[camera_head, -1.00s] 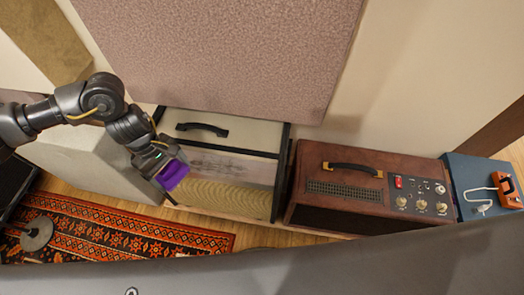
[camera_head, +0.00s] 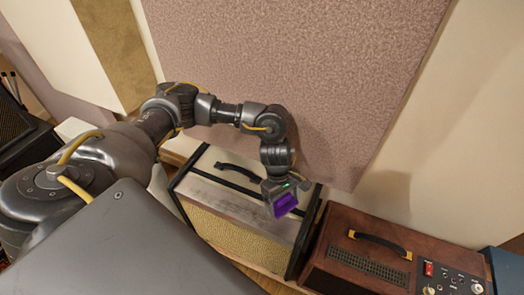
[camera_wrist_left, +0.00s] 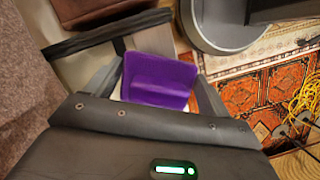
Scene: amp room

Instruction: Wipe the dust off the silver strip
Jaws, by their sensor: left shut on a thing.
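The silver strip (camera_head: 222,195) runs along the upper front of a cream amplifier (camera_head: 212,161), above its tan grille cloth. Dark dusty smudges show on its left and middle part. My left gripper (camera_head: 280,192) is shut on a purple wiping pad (camera_head: 285,205) at the strip's right end. The wrist view shows the pad (camera_wrist_left: 160,82) between the fingers. The gripper and pad hide the strip's right end. I cannot tell whether the pad touches it. My right gripper is out of view.
A black handle (camera_head: 238,172) stands up on the cream amplifier's top. A brown amplifier (camera_head: 368,248) with knobs stands close on the right. A large pinkish panel (camera_head: 300,70) rises behind. A patterned rug (camera_wrist_left: 250,95) lies on the floor.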

